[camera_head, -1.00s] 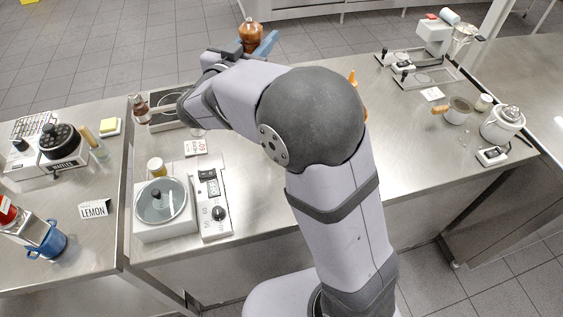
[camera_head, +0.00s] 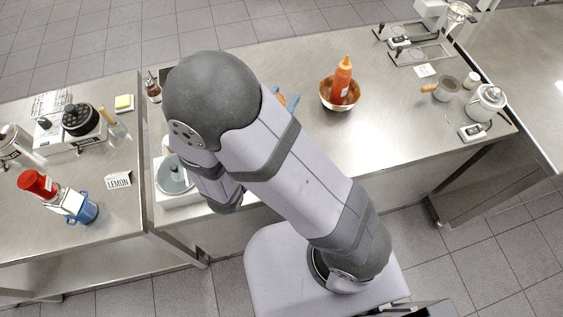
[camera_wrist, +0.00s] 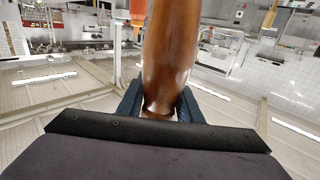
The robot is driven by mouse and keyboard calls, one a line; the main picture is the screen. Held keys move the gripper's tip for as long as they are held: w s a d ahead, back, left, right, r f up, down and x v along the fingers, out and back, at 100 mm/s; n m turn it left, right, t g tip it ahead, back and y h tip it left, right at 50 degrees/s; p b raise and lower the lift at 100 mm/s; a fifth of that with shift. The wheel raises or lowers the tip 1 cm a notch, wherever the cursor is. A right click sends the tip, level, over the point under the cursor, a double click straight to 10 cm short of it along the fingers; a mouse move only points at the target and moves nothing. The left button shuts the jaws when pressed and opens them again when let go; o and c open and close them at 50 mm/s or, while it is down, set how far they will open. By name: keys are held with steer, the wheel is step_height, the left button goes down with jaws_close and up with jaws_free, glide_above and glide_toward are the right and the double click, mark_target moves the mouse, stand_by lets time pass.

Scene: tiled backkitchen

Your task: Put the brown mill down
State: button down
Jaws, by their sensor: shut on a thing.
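The brown mill (camera_wrist: 168,50) is glossy wood and rises between the blue fingers of my gripper (camera_wrist: 160,103) in the wrist view. My gripper is shut on it. In the head view my arm covers most of the gripper; a blue finger and a small brown piece of the mill (camera_head: 282,98) show past the arm's edge, over the middle of the steel counter (camera_head: 300,60). Whether the mill's base touches the counter cannot be told, as it is hidden.
A copper bowl (camera_head: 337,108) holding an orange bottle (camera_head: 343,75) stands close to the right of my gripper. A white scale with a pan (camera_head: 173,178) is at the counter's left front. A pot (camera_head: 446,88) and a white kettle (camera_head: 487,101) stand at the right. The counter between bowl and pot is clear.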

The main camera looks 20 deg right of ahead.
steer(key=shift+m+g+h, duration=0.4)
steer(key=shift+h, duration=0.1)
steer(key=shift+s+d+f, duration=0.25)
steer(key=shift+f, duration=0.4)
steer(key=shift+s+d+f, duration=0.2)
steer(key=shift+d+f, duration=0.1)
steer(key=shift+f, duration=0.4)
steer(key=shift+s+d+f, duration=0.25)
steer(key=shift+f, duration=0.4)
steer(key=shift+f+p, duration=0.55)
steer(key=shift+f, duration=1.3)
steer(key=shift+f, duration=0.2)
steer(key=c, duration=1.3)
jaws_free()
steer(key=shift+o, duration=0.2)
